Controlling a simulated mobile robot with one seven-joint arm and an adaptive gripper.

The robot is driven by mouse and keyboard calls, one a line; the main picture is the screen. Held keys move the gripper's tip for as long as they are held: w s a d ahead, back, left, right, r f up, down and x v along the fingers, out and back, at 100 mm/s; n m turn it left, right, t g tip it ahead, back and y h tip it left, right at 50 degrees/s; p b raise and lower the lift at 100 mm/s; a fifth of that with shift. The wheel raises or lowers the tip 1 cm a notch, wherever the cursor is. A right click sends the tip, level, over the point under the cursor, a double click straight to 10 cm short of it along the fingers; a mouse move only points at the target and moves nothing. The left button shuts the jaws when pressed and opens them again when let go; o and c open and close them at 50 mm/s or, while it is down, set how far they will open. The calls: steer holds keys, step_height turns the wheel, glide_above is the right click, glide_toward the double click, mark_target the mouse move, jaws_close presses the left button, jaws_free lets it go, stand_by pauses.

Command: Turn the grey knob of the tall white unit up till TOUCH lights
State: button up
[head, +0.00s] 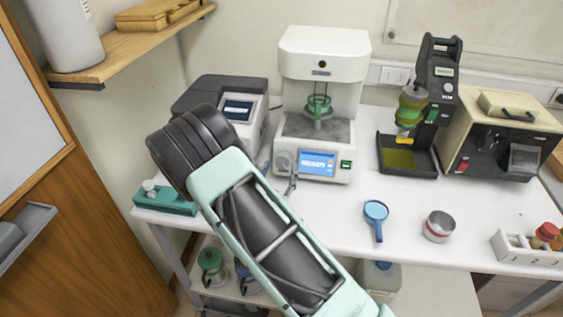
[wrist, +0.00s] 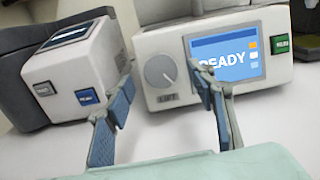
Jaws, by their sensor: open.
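The tall white unit (head: 325,50) stands at the back middle of the bench. Its screen (head: 318,163) reads READY, also in the wrist view (wrist: 224,58). The grey knob (head: 283,161) is at the left of its front panel. My gripper (wrist: 163,85) is open and empty. Its two fingers stand either side of the knob in the picture, nearer the camera and apart from it. The right finger covers part of the screen's left edge.
A grey-and-white device (head: 243,110) stands left of the unit. A black stand (head: 437,90) and a beige box (head: 500,130) are to the right. A blue magnifier (head: 376,212), a tin (head: 438,226) and a white rack (head: 510,250) lie in front. The bench between is clear.

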mark_target(282, 163)
steer(key=shift+x, duration=1.55)
steer(key=shift+c, duration=0.2)
steer(key=c, duration=1.1)
steer(key=m+b, duration=0.2)
steer(key=shift+f+m+h, duration=0.15)
steer(key=shift+m+h, duration=0.15)
steer(key=shift+m+g+h, duration=0.3)
steer(key=shift+m, duration=0.4)
steer(key=o, duration=1.1)
steer(key=shift+o, duration=0.2)
